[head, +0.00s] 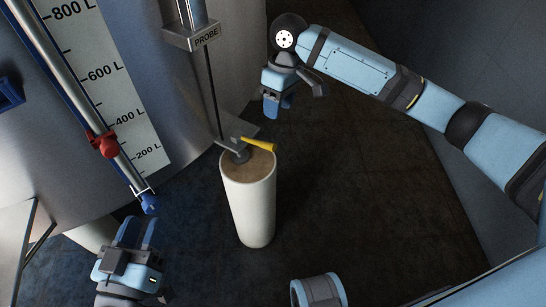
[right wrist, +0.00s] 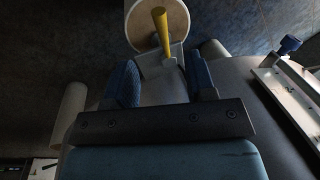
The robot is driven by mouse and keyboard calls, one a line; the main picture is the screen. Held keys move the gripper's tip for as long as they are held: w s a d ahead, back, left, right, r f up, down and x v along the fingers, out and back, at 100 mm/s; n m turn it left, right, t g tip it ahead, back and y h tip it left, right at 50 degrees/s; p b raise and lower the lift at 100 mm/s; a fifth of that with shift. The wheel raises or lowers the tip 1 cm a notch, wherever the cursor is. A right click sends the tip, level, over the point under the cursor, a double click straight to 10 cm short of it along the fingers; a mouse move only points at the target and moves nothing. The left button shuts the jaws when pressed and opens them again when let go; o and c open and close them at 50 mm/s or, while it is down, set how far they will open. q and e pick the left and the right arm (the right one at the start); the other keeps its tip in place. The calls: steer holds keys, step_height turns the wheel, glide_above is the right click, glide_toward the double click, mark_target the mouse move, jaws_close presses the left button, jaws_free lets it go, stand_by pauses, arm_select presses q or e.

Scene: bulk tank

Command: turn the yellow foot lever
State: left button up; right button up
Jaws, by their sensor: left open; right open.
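The yellow foot lever (head: 259,145) sticks out to the right from a grey bracket on top of a white cylindrical foot (head: 249,205) below the tank. In the right wrist view the lever (right wrist: 160,30) stands just beyond my fingers, near the middle top. My right gripper (head: 278,103) is open and empty, up and to the right of the lever in the head view. Its two blue fingers (right wrist: 160,85) are spread, and the lever is not between them. My left gripper (head: 140,235) is open and empty at the lower left, apart from the lever.
The steel tank (head: 190,80) with a litre scale (head: 100,75) fills the upper left. A sight tube with a red slider (head: 105,143) and blue end (head: 149,203) runs down beside the scale. A probe box (head: 191,35) has a thin rod reaching down. Dark floor (head: 350,200) is clear at right.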

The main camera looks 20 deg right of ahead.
steer(key=b, duration=0.2)
glide_above(273, 147)
steer(key=w+d, duration=0.2)
step_height(273, 147, down, 5)
steer(key=f+b, duration=0.1)
steer(key=f, duration=0.1)
steer(key=s+a+f+b, duration=0.1)
steer(key=f, duration=0.2)
steer(key=f+b, duration=0.1)
steer(key=f, duration=0.2)
steer(key=shift+s+a+f, duration=0.15)
steer(key=shift+a+f, duration=0.05)
steer(key=shift+a, duration=0.15)
arm_select(q)
steer(key=shift+d+f+m+h, duration=0.3)
steer(key=shift+d+f+h, duration=0.4)
steer(key=shift+d+f, duration=0.1)
arm_select(e)
jaws_close()
arm_select(q)
steer(key=shift+r, duration=0.1)
arm_select(e)
steer(key=shift+r, duration=0.1)
